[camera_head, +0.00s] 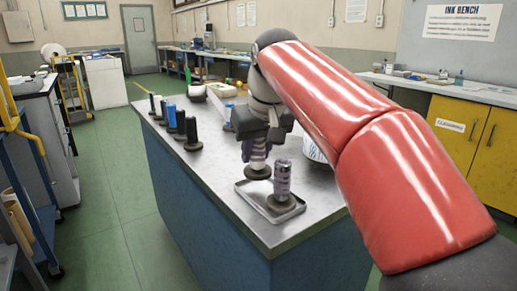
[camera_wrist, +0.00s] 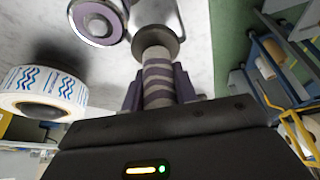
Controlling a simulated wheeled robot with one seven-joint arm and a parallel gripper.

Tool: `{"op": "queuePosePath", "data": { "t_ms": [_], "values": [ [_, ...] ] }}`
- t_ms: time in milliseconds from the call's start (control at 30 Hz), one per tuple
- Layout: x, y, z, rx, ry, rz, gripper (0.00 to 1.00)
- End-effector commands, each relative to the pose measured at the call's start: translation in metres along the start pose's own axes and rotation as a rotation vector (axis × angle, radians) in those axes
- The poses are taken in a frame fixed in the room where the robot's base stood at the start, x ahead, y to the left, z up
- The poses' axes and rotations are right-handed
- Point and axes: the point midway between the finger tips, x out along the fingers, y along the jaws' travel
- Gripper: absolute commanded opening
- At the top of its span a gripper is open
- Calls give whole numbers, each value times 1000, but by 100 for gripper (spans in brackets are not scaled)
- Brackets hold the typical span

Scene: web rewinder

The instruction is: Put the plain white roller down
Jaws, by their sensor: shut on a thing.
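My gripper (camera_head: 258,148) is shut on an upright roller, which shows in the wrist view (camera_wrist: 157,82) between the purple fingers. This roller looks pale with slanted purple-grey bands, not plain white. Its round dark base flange (camera_head: 257,172) hangs below the fingers, at the back left part of a shallow metal tray (camera_head: 247,192). I cannot tell whether the flange touches the tray. Another patterned roller (camera_head: 282,181) stands upright on the tray, just right of the held one and apart from it; its top shows in the wrist view (camera_wrist: 97,20).
The tray is on a steel-topped bench (camera_head: 222,180). Several black and blue spools (camera_head: 192,133) stand along its left edge. A white roll with blue waves (camera_wrist: 40,88) is close by, mostly behind my arm in the head view. Bare steel lies left of the tray.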

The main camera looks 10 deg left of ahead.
Motion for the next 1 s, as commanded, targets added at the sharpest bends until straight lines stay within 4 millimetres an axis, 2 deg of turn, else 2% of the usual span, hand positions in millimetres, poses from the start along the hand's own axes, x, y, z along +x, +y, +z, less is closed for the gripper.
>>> {"op": "queuePosePath", "data": {
  "t_ms": [200,300,733,767,900,1000],
  "values": [
    [26,-3,9,-2,6,-1,0],
    [33,-4,11,-2,7,-1,0],
    [34,-5,12,-2,7,-1,0],
    [38,-5,13,-2,-2,-1,30],
    [37,-5,12,-3,-2,-1,48],
    [37,-5,12,-3,-2,-1,50]
  ]
}}
